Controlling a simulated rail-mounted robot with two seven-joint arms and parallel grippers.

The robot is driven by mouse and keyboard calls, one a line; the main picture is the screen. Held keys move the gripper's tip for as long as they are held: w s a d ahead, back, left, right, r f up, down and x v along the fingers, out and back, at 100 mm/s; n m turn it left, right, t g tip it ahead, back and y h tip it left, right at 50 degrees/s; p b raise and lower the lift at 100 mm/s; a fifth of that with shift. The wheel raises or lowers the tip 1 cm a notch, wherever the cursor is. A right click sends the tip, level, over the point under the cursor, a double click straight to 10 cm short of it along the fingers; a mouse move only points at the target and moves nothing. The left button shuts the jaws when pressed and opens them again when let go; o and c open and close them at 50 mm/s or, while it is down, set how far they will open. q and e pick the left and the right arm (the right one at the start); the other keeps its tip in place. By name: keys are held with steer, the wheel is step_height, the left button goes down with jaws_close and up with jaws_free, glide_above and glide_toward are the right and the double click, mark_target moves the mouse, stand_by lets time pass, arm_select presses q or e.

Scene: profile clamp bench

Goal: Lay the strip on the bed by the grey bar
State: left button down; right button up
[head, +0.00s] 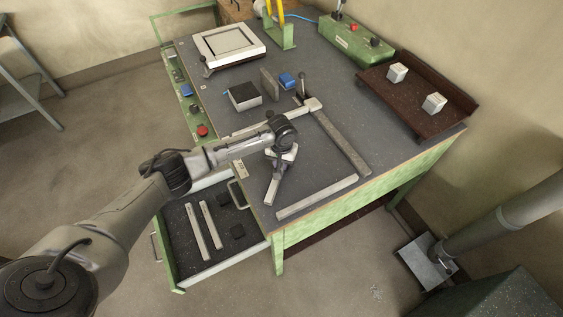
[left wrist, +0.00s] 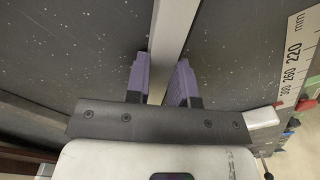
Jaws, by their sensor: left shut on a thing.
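My left gripper (head: 279,172) reaches over the dark bench top, fingers pointing down. It is shut on a pale, narrow strip (head: 271,191). In the left wrist view the strip (left wrist: 173,38) runs away from between the purple fingers (left wrist: 160,80), over the dark surface. I cannot tell whether it touches that surface. The grey bar (head: 342,143) lies on the bed (head: 313,163), to the right of the gripper and apart from the strip. A pale bar (head: 316,197) lies along the bed's front edge. My right gripper is not in view.
An open drawer (head: 182,255) at the front left holds two pale strips (head: 204,227) and dark pads. A dark block (head: 244,96) and a blue block (head: 288,80) stand behind the bed. A brown tray (head: 418,98) with two light blocks is at the right. A ruler (left wrist: 297,58) shows in the wrist view.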

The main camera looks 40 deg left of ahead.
arm_select(q)
steer(key=shift+f, duration=0.1)
steer(key=c, duration=1)
jaws_free()
step_height(320, 180, up, 12)
steer(key=shift+r+p, duration=0.15)
steer(key=shift+p, duration=0.8)
